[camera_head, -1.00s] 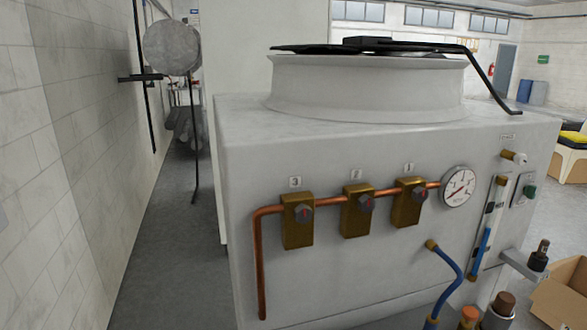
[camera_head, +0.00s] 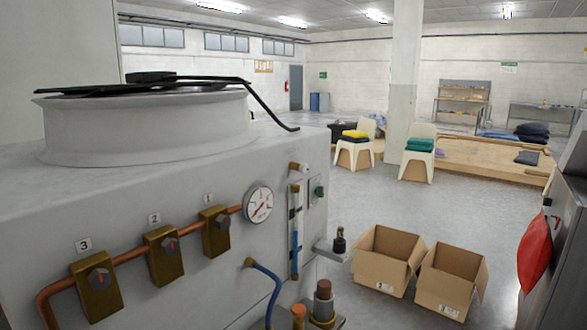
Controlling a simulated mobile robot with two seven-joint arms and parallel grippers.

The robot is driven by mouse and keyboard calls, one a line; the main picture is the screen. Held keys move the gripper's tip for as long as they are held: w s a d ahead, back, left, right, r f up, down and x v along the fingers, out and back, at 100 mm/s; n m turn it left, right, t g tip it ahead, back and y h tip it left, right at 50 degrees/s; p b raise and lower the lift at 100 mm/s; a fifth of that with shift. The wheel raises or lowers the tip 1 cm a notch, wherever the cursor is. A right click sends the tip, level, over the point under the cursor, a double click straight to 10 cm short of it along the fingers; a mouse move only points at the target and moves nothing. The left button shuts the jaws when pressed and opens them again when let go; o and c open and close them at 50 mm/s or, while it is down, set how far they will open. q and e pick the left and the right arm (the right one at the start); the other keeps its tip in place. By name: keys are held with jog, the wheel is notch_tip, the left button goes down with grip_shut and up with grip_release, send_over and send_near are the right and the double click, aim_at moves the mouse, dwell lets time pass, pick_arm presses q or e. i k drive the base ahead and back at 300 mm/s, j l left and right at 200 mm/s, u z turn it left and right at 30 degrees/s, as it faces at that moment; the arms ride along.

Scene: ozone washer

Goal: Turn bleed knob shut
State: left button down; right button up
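The grey washer cabinet (camera_head: 150,220) fills the left of the head view. Its front has three brass valve blocks with dark knobs and red marks, labelled 3 (camera_head: 98,280), 2 (camera_head: 168,246) and 1 (camera_head: 219,222), on a copper pipe. A round gauge (camera_head: 259,204) is right of block 1. A black-topped fitting (camera_head: 340,240) stands on a bracket at the cabinet's right. I cannot tell which part is the bleed knob. Neither gripper is in view.
Two open cardboard boxes (camera_head: 385,262) (camera_head: 452,281) stand on the floor right of the cabinet. A blue hose (camera_head: 272,290) and brown-capped fittings (camera_head: 323,300) are low in front. A red bag (camera_head: 534,252) hangs at the right edge. The middle floor is clear.

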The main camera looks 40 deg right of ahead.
aim_at(303, 168)
jog(key=i+l, duration=0.1)
jog(key=l, duration=0.6)
jog(key=l+u, duration=0.1)
jog(key=l, duration=0.6)
jog(key=i+l+z, duration=0.2)
jog(key=k+j, duration=0.05)
jog(key=j, duration=0.05)
